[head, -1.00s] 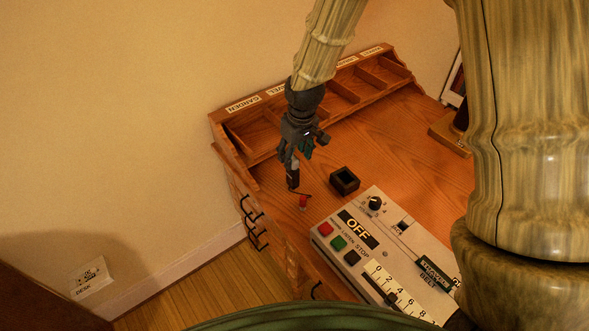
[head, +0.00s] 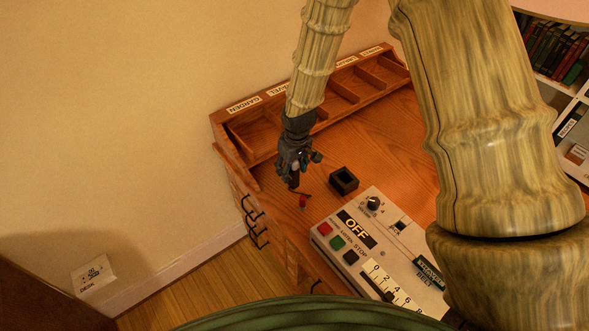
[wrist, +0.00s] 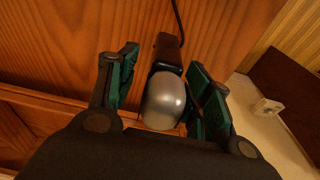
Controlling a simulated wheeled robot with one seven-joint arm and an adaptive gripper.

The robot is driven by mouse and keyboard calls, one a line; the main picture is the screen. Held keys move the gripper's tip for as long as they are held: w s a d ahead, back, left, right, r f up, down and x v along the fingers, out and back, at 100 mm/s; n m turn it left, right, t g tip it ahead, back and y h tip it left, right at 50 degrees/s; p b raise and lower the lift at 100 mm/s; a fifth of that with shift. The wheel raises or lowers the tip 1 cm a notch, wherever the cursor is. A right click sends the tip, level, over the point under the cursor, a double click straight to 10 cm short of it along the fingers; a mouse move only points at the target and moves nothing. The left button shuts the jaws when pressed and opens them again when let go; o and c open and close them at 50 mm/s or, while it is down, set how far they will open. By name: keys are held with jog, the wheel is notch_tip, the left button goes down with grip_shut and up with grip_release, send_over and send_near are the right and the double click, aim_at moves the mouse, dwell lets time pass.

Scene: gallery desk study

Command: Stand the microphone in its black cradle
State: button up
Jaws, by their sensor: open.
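The microphone has a silver head (wrist: 163,100) and a dark handle (wrist: 167,54), with a black cable at the handle's end in the wrist view. My gripper (wrist: 162,66) is open, with one finger on each side of the microphone. Gaps show beside it, and the silver head is nearest the camera. In the head view my gripper (head: 293,178) is low over the desk's left front part and hides most of the microphone. I cannot tell exactly how the microphone rests. The black cradle (head: 344,181), a square block with an opening on top, stands on the desk right of my gripper.
A small red piece (head: 302,201) is just below my gripper, near the desk's edge. A grey control panel (head: 378,236) with buttons and a slider lies in front of the cradle. A labelled wooden compartment rack (head: 262,123) runs along the back. Bare desk (head: 385,140) lies behind the cradle.

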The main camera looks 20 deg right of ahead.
jog(key=shift+f, duration=0.2)
jog(key=shift+c, duration=0.2)
grip_shut()
jog(key=shift+r, duration=0.1)
